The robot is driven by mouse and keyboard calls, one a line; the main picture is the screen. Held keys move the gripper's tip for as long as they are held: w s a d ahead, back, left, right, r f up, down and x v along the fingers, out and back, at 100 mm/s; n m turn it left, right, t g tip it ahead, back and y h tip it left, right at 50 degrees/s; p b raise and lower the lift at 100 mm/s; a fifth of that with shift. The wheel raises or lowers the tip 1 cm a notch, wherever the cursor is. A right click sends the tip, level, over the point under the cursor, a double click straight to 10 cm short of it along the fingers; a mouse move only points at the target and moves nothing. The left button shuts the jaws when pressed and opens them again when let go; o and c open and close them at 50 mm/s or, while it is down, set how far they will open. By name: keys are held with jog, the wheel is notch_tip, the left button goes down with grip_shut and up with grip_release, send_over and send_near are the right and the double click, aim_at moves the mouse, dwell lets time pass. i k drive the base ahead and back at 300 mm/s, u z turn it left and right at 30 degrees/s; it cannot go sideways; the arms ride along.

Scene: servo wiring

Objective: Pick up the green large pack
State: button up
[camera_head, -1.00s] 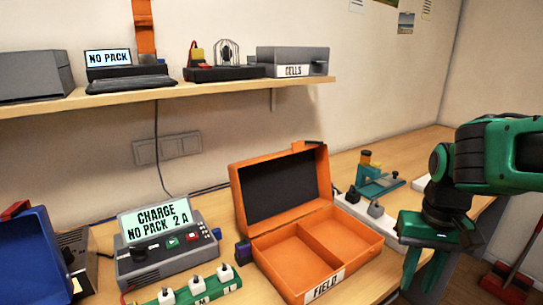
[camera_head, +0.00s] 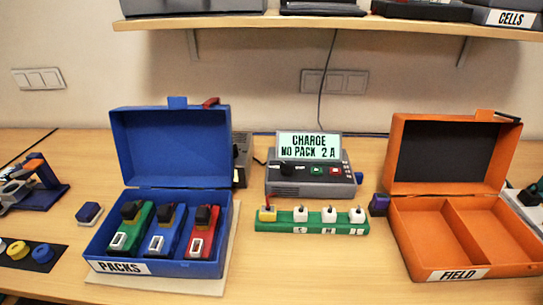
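A green pack (camera_head: 131,229) with a dark top and a pale label stands in the open blue case (camera_head: 156,268) marked PACKS. It is the leftmost of three similar packs, beside a blue pack (camera_head: 165,231) and a red pack (camera_head: 204,231). The case lid is up behind them and does not cover the packs. My gripper is not in view now.
A charger (camera_head: 310,182) reading "CHARGE NO PACK 2 A" stands behind a green strip (camera_head: 312,226) with several plugs. An open, empty orange case (camera_head: 460,274) marked FIELD is at right. A shelf (camera_head: 300,24) hangs above.

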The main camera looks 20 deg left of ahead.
aim_at(127, 243)
jog(key=u, duration=3.75)
jog(key=i, duration=1.6)
